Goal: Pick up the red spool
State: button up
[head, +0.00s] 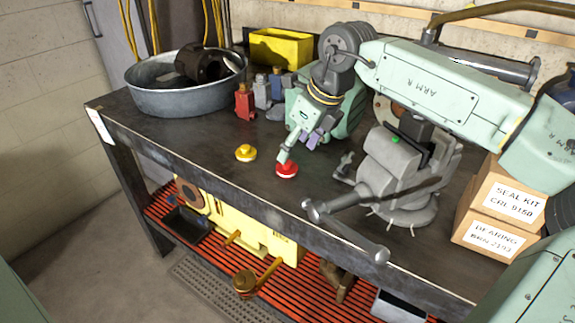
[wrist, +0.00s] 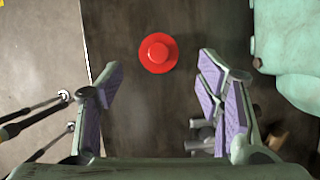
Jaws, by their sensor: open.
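The red spool (head: 287,170) stands on the dark workbench (head: 215,152) near its front edge. In the wrist view the red spool (wrist: 157,53) shows from above as a round flange with a smaller round top. It lies ahead of my fingertips, roughly between their lines. My gripper (head: 298,150) is open and empty, over the bench beside and partly in front of the spool in the head view. Its purple-padded fingers (wrist: 160,85) are spread wide in the wrist view. No finger visibly touches the spool; the height gap is hard to tell.
A yellow spool (head: 245,153) stands left of the red one. A grey vise (head: 395,175) stands to the right. A green motor housing (wrist: 290,50) is close on the right.

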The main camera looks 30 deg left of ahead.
aim_at(289, 163)
jog(key=shift+p+x, duration=1.1)
jog(key=shift+x, duration=1.6)
jog(key=shift+a+r, duration=0.1)
jog(key=c, duration=0.9)
jog(key=shift+o, duration=0.2)
